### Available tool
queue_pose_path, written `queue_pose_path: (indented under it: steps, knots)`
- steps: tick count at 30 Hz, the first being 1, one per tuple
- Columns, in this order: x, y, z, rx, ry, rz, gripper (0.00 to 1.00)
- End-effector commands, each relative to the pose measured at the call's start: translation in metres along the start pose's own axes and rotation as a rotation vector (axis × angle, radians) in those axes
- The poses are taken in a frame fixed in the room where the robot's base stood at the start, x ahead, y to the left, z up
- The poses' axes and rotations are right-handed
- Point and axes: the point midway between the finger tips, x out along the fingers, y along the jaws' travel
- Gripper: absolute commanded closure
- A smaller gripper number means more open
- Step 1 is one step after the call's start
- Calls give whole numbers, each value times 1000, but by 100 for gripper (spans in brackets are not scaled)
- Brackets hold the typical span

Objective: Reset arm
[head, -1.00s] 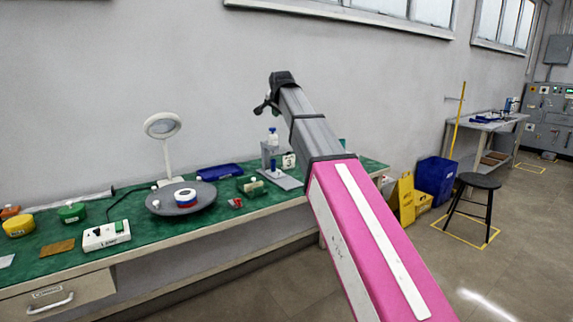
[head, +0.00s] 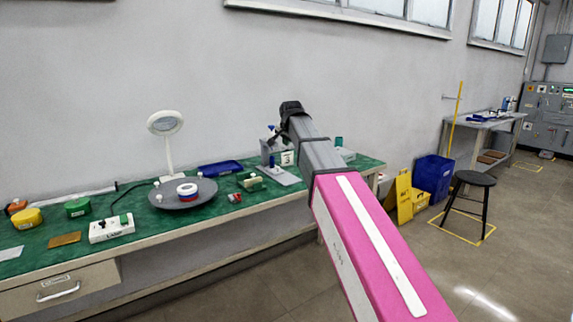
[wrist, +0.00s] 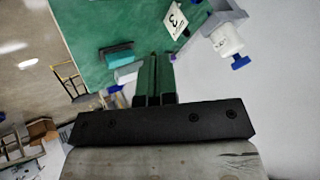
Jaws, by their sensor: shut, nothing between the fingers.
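My gripper (wrist: 154,82) is in the wrist view, its two dark green fingers together with nothing between them. In the head view my arm reaches toward the back of the workbench; its dark end is raised near the wall and the fingertips cannot be made out. In the head view the holder (head: 267,152) is just left of my arm.
The green-topped workbench (head: 150,225) holds a grey round tray (head: 205,195) with a tape roll, a magnifier lamp (head: 165,123), a blue tray (head: 220,167) and a white switch box (head: 111,228). A black stool (head: 475,180) and blue bin (head: 434,178) stand right on the floor.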

Motion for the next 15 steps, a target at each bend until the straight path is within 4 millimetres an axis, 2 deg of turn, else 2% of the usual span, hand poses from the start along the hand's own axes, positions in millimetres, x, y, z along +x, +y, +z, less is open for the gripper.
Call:
queue_pose_path:
  steps: [1,5,9,15]
  knots:
    - [11,18,12,-13,-15,17,100]
    - [41,64,41,-67,-62,63,100]
    - [71,119,77,-130,-124,112,100]
    - [103,190,127,-213,-213,167,100]
